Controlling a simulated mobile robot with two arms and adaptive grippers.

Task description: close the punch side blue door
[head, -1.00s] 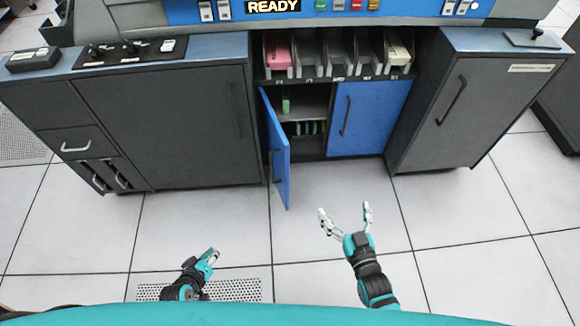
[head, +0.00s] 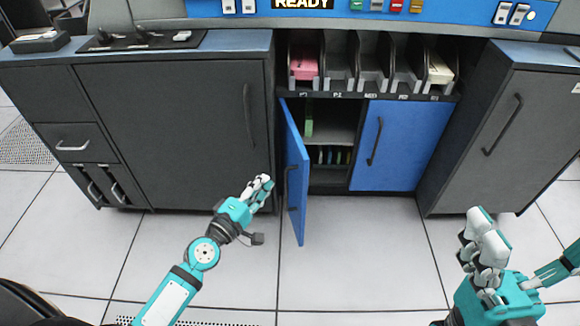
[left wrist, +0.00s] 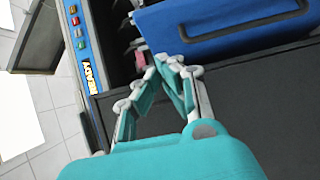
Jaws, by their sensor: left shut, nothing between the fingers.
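The left blue door (head: 296,170) of the cabinet stands open, swung outward, with its dark handle on its outer face. My left gripper (head: 268,184) is shut and empty, just left of the open door and in front of the grey cabinet. In the left wrist view the shut fingertips (left wrist: 170,62) lie below a blue door panel (left wrist: 205,18) with a dark handle (left wrist: 262,30). The right blue door (head: 400,145) is closed. My right gripper (head: 474,238) is at the lower right, apart from the doors; its finger gap is unclear.
Shelves with a green item (head: 309,120) show inside the open compartment. Card bins (head: 372,65) sit above the doors, one holding pink cards (head: 304,68). Grey cabinets stand at left (head: 165,135) and right (head: 510,130). The floor in front (head: 350,260) is clear.

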